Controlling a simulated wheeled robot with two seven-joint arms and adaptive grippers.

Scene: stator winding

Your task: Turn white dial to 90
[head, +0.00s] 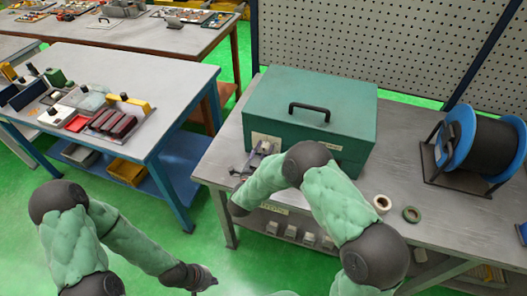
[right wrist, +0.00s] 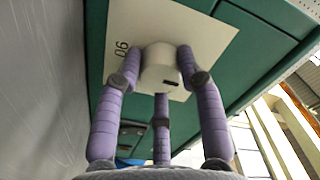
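The white dial (right wrist: 160,68) sits on a pale plate (right wrist: 195,28) on the green box's front, in the right wrist view. The plate carries the number 90, seen turned around. A short dark mark shows on the dial's face. My right gripper (right wrist: 160,62) has its purple fingers around the dial, with two tips against its sides and a third finger behind. In the head view the green box (head: 340,105) stands on the grey table, and my right arm hides the dial. My left gripper (head: 206,279) hangs low at the bottom, away from the box; its fingers are too small to read.
The grey table (head: 455,215) holds a blue-flanged black spool (head: 463,140) at the right and two tape rolls (head: 382,203) near the front. A second table (head: 130,66) with trays and tools stands at the left. Green floor lies between the tables.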

